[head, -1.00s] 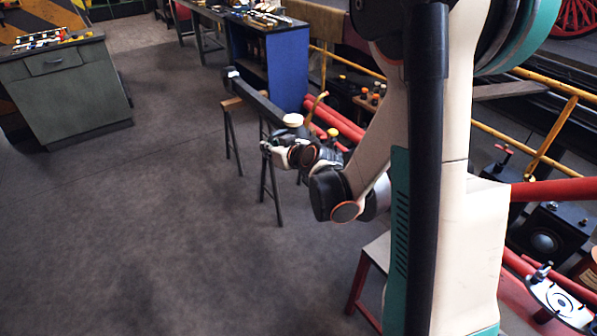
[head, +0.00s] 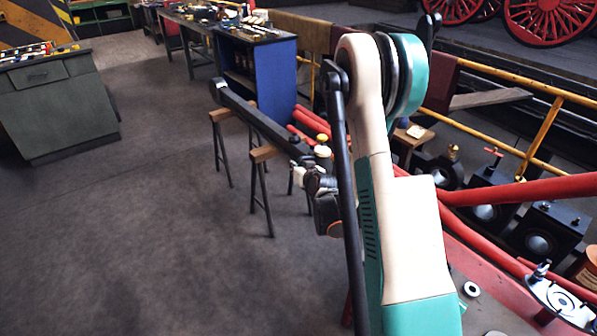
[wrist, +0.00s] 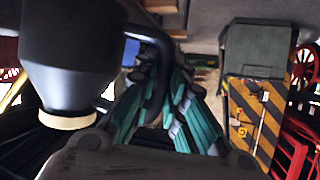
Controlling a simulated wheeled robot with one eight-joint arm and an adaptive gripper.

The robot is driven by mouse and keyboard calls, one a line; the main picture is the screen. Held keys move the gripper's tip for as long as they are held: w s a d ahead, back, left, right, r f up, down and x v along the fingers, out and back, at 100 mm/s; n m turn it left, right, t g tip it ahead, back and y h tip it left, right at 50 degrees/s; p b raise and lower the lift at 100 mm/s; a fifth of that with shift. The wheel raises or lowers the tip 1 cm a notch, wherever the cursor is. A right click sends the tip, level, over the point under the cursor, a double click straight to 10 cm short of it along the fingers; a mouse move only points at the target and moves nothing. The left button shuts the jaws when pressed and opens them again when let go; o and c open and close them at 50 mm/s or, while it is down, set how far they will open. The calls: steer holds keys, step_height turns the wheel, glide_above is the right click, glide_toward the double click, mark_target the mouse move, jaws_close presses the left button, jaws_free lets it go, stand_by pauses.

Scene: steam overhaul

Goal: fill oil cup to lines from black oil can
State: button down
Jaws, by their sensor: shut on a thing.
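My gripper (wrist: 163,105) is shut on the handle of the black oil can (wrist: 70,55), between its teal-sided fingers. The can's dark body and cream round end fill the upper left of the wrist view, which looks upside down. No fill lines or oil level are visible.
The dark bar (head: 250,112) lies across wooden trestles (head: 267,153). A blue cabinet (head: 262,75) stands behind, and a grey cabinet (head: 60,105) at left. Red pipes and yellow rails (head: 545,140) line the right. Floor at left is free.

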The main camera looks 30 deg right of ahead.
step_height(320, 180, up, 2)
steer(key=shift+r+m+y, duration=0.1)
steer(key=shift+m+y, duration=0.3)
steer(key=shift+a+f, duration=0.35)
steer(key=shift+f, duration=0.05)
stand_by(0.7)
steer(key=shift+s+d+f+n+h, duration=0.1)
steer(key=shift+d+f+n+h, duration=0.35)
steer(key=shift+f+n+h, duration=0.2)
steer(key=shift+a+r+m+y+p, duration=0.3)
steer(key=shift+r+m+y, duration=0.2)
steer(key=shift+r, duration=0.25)
steer(key=shift+a+r+m+y+p, duration=0.15)
steer(key=shift+r+m+y+p, duration=0.25)
steer(key=shift+r, duration=0.3)
steer(key=shift+f, duration=0.1)
stand_by(0.3)
